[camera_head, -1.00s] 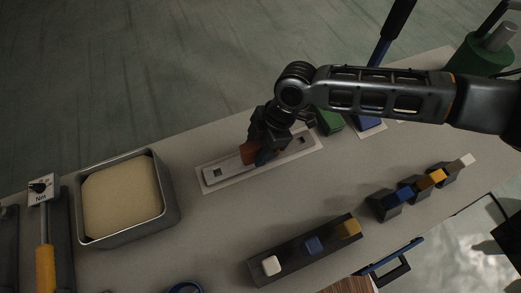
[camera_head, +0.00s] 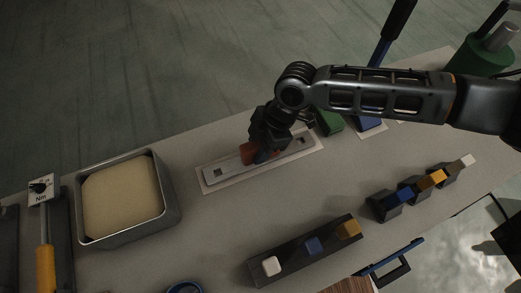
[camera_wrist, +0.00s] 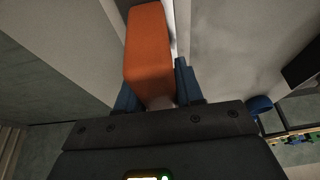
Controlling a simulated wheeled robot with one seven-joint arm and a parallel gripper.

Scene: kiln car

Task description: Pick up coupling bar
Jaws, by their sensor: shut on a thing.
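The coupling bar (camera_head: 228,171) is a long grey flat bar with a square hole near each end and an orange grip (camera_head: 247,154) at its middle. It lies over a pale rectangular patch on the bench, and I see no clear gap beneath it. My gripper (camera_head: 260,153) is above the bar's middle, shut on the orange grip. In the wrist view the orange grip (camera_wrist: 149,50) stands between the blue fingers of my gripper (camera_wrist: 156,90). My gripper hides part of the bar's middle in the head view.
A metal tray (camera_head: 172,205) with a pale yellow filling stands at left, by a yellow-handled tool (camera_head: 45,268). A dark rack (camera_head: 290,259) with white, blue and yellow blocks is in front. Several dark holders (camera_head: 385,207) stand at right. A green item (camera_head: 329,122) is close behind the bar.

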